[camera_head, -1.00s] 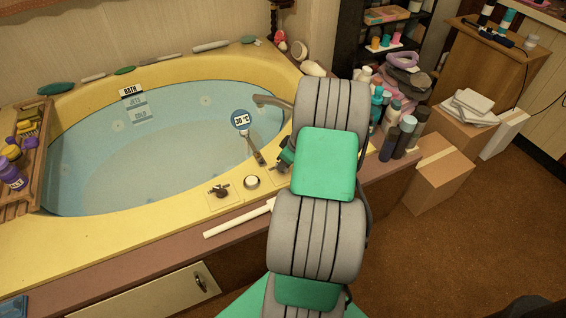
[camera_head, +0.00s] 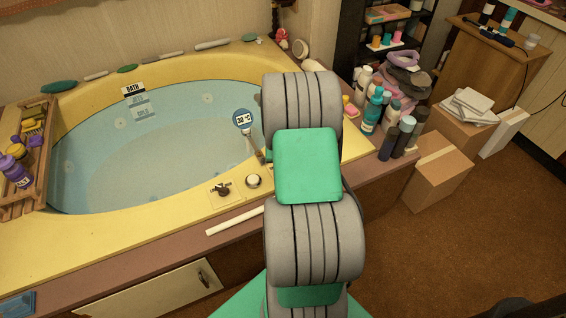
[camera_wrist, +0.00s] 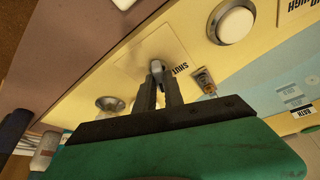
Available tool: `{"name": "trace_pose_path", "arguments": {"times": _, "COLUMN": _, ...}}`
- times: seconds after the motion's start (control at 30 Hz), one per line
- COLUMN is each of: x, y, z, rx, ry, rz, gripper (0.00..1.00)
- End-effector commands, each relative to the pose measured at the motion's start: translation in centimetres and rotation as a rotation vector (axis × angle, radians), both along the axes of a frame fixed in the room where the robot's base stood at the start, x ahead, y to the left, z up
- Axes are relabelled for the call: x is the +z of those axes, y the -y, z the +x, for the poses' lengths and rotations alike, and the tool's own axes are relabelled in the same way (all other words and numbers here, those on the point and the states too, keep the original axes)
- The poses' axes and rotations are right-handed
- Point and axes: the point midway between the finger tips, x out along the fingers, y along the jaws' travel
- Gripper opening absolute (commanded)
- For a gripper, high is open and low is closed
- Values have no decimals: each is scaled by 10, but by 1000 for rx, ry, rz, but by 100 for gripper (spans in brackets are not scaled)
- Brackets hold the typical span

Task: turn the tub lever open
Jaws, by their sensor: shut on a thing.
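The tub lever (camera_wrist: 157,66) is a small grey metal handle on a cream plate (camera_wrist: 140,55) marked SHUT, set in the yellow tub rim. It shows in the wrist view, upper middle. My gripper (camera_wrist: 161,84) is shut on the lever, with its two dark fingers on either side of the handle's end. In the head view, my grey and green arm hides the lever and my gripper. The yellow tub (camera_head: 100,225) is full of blue water.
A white round button (camera_head: 253,181) and another dark knob on a plate (camera_head: 222,190) sit on the rim left of my arm. Bottles (camera_head: 372,112) crowd the tub's right corner. A wooden tray (camera_head: 42,165) lies at the left.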

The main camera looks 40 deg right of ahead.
Motion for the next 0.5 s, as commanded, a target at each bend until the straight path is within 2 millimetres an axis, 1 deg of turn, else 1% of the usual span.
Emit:
{"name": "trace_pose_path", "arguments": {"times": 0.2, "x": 0, "y": -2, "z": 3, "rx": -172, "ry": 2, "rz": 1, "gripper": 0}}
{"name": "trace_pose_path", "arguments": {"times": 0.5, "x": 1, "y": -3, "z": 4, "rx": -331, "ry": 3, "rz": 2, "gripper": 0}}
